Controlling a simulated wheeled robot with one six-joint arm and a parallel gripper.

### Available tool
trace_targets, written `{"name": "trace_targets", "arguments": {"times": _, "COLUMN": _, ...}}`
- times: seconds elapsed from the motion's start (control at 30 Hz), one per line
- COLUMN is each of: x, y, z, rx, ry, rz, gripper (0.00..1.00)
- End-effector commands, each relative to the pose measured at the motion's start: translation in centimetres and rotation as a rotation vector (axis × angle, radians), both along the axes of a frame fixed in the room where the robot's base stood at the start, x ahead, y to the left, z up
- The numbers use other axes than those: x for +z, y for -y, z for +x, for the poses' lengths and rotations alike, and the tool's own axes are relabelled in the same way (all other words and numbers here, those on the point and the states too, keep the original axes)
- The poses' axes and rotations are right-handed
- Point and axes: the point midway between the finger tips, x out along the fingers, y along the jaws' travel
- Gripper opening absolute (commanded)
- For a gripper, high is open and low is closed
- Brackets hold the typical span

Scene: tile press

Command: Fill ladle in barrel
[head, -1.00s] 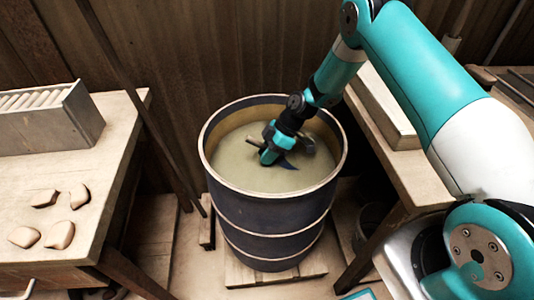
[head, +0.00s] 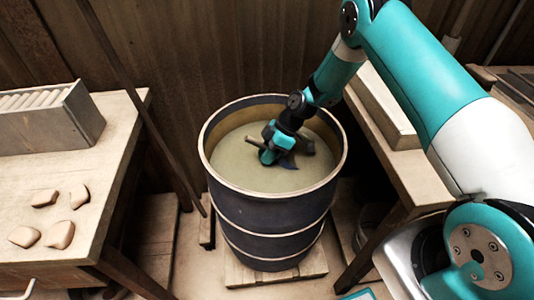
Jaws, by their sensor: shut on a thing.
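The barrel (head: 268,216) is dark blue with pale hoops and stands upright between two tables. It holds a murky greenish-tan liquid (head: 235,165) to a little below the rim. My gripper (head: 270,153) reaches down inside the barrel, near the liquid's surface, right of its middle. It is shut on the ladle (head: 253,141), of which a short brown handle end shows left of the jaws. A dark part shows beside and below the jaws. The ladle's bowl cannot be made out; my gripper and the liquid hide the rest.
The barrel stands on a wooden pallet (head: 245,276). A left table (head: 100,185) carries a grey slotted box (head: 50,120) and several clay-coloured pieces (head: 60,235). A right table (head: 415,180) is close to the barrel. A dark slanted pole (head: 130,95) stands behind left.

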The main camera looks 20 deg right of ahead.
Motion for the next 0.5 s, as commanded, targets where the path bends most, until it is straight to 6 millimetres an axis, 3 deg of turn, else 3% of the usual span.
{"name": "trace_targets", "arguments": {"times": 0.3, "x": -0.2, "y": -1.8, "z": 0.4, "rx": 0.010, "ry": -0.060, "rz": -0.256, "gripper": 0.00}}
{"name": "trace_targets", "arguments": {"times": 0.5, "x": 0.3, "y": -1.8, "z": 0.5, "rx": 0.000, "ry": -0.066, "rz": -0.296, "gripper": 0.00}}
